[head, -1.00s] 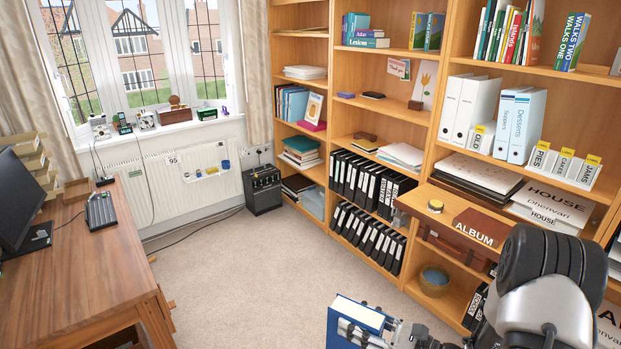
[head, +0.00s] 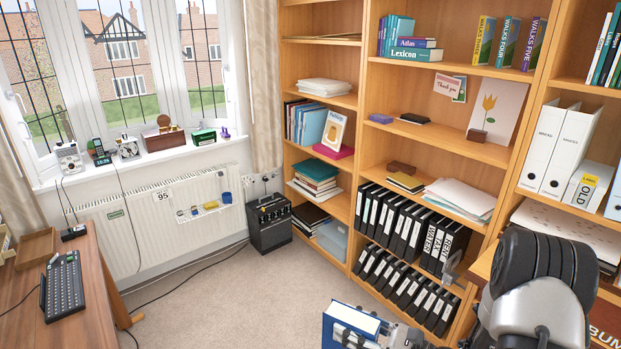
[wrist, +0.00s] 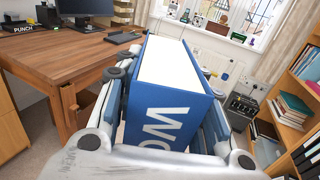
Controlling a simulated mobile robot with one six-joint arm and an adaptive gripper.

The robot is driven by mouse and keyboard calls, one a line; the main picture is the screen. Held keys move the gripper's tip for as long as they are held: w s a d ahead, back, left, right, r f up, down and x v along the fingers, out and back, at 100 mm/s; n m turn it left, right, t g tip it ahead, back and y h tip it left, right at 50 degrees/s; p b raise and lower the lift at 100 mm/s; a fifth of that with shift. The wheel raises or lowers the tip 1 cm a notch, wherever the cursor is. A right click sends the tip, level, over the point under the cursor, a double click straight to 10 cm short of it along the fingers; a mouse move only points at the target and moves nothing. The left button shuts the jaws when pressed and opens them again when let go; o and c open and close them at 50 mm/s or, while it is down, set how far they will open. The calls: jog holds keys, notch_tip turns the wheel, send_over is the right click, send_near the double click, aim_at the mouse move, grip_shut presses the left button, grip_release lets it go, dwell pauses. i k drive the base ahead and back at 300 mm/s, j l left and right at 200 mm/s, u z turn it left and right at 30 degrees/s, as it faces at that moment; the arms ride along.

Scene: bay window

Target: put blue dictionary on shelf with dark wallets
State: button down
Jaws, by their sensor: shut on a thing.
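The blue dictionary (head: 350,322) is held in front of me at the bottom of the head view. In the wrist view the dictionary (wrist: 160,130) shows a blue cover with white letters and white page edges upward. My gripper (head: 368,338) is shut on it, with a finger on each side in the wrist view (wrist: 165,125). A low stack of dark flat wallets (head: 307,217) lies on a lower shelf of the left bookcase column, beside a grey-blue case. A small black item (head: 414,119) lies on a middle-column shelf; I cannot tell if it is a wallet.
A black amplifier (head: 270,222) stands on the floor by the radiator (head: 140,225). Black binders (head: 400,225) fill lower middle shelves. The desk with a keyboard (head: 63,287) is at left. The carpet (head: 230,300) between desk and shelves is clear.

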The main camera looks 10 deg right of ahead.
aim_at(448, 140)
jog(key=i, duration=1.9)
jog(key=i+z, duration=0.2)
jog(key=i, duration=0.25)
jog(key=i+j+z, duration=0.25)
jog(key=i, duration=0.15)
jog(key=i+j+z, duration=0.2)
jog(key=i, duration=0.25)
